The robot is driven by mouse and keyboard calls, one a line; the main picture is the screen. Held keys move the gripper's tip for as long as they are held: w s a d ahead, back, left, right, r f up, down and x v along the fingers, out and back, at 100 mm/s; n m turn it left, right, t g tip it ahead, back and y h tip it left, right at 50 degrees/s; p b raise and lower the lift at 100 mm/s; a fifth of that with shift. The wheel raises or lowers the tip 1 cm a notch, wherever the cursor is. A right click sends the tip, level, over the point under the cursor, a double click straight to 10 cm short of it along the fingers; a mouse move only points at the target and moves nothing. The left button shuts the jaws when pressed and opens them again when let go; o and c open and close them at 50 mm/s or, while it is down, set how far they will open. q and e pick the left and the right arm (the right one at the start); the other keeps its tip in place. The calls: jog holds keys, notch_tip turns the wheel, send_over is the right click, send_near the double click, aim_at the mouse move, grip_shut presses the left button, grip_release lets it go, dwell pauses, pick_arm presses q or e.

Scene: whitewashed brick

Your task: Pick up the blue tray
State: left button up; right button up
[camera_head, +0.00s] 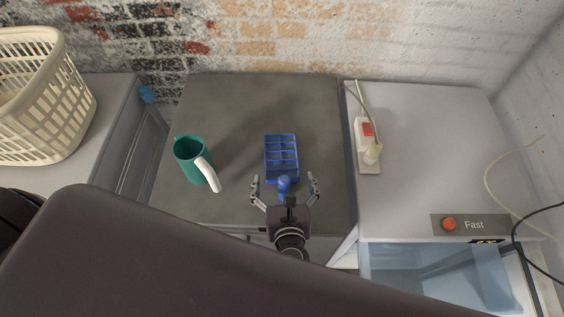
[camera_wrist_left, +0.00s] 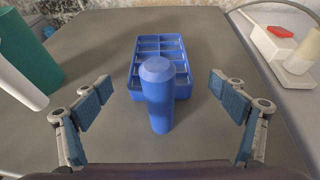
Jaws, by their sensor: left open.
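The blue tray (camera_head: 281,150) is a rectangular tray with several square compartments, lying flat on the grey counter. It also shows in the left wrist view (camera_wrist_left: 160,45), straight ahead. A blue rounded cylinder (camera_head: 284,184) stands at the tray's near end and hides part of its near edge in the left wrist view (camera_wrist_left: 157,95); I cannot tell if the two touch. My left gripper (camera_head: 284,181) is open, its fingers apart on either side of the cylinder, with nothing held. The tray lies just beyond the fingertips. My right gripper is not in view.
A green mug (camera_head: 188,160) with a white handle stands left of the tray. A white power strip (camera_head: 367,150) with a red switch lies on the white machine (camera_head: 440,140) at right. A cream basket (camera_head: 45,100) stands far left. The counter behind the tray is clear up to the brick wall.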

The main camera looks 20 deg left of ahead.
aim_at(282, 167)
pick_arm(q)
jog(key=p+x, duration=0.1)
jog(key=x, duration=0.2)
jog(key=shift+a+r, duration=0.1)
jog(key=shift+r, duration=0.1)
jog(key=shift+x, duration=1.2)
jog(key=shift+w+f, duration=0.1)
jog(key=shift+f, duration=0.15)
jog(key=c, duration=1.2)
jog(key=shift+c, duration=0.8)
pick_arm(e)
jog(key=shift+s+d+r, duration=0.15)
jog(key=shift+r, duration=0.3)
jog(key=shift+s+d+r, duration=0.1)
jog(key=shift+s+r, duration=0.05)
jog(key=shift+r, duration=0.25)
pick_arm(q)
jog(key=shift+r, duration=0.15)
